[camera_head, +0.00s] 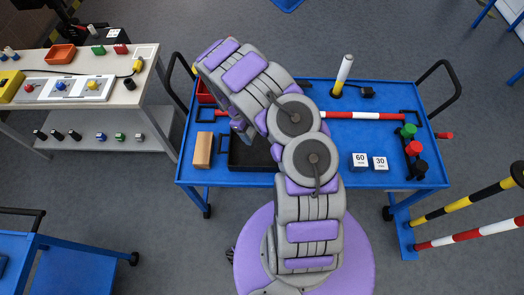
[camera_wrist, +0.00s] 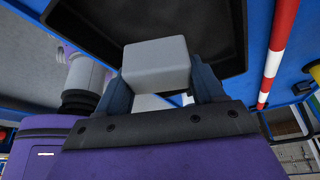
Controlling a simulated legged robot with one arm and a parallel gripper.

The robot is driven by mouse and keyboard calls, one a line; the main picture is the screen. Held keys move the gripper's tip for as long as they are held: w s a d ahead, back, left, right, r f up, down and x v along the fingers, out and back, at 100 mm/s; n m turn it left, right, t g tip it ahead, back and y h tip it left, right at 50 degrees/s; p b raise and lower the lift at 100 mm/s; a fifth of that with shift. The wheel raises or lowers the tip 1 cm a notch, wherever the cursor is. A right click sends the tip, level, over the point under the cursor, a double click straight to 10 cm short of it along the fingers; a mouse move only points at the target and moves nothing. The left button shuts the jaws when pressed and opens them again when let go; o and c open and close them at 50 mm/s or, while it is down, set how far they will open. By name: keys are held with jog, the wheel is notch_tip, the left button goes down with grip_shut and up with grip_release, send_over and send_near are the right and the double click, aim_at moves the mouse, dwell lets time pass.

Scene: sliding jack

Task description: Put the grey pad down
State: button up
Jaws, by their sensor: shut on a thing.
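The grey pad (camera_wrist: 157,62) shows in the wrist view as a pale block between the two fingers of my gripper (camera_wrist: 163,85). My gripper is shut on it. Behind the pad in the wrist view is a black tray (camera_wrist: 236,40) with raised sides. I cannot tell how far the pad is from the tray floor. In the head view the black tray (camera_head: 247,157) lies on the blue cart top, partly covered by my arm.
The blue cart (camera_head: 388,212) holds a wooden block (camera_head: 203,150) left of the tray, a red-and-white bar (camera_head: 365,116) behind, and white blocks marked 60 (camera_head: 360,161) and 30 (camera_head: 380,164) at right. A yellow-and-white post (camera_head: 343,74) stands at the back.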

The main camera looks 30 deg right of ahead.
jog(key=b, duration=0.1)
send_over(255, 150)
jog(key=w+a, duration=0.1)
jog(key=f, duration=0.5)
jog(key=shift+w+a, duration=0.15)
jog(key=shift+a, duration=0.05)
jog(key=shift+d+f, duration=0.2)
jog(key=shift+f, duration=0.45)
notch_tip(255, 150, down, 3)
jog(key=shift+d+f+b, duration=0.15)
jog(key=shift+b, duration=0.45)
jog(key=shift+f, duration=0.1)
jog(key=shift+a+f, duration=0.1)
jog(key=shift+a, duration=0.1)
jog(key=o, duration=1.1)
jog(key=shift+d, duration=0.1)
jog(key=shift+c, duration=0.2)
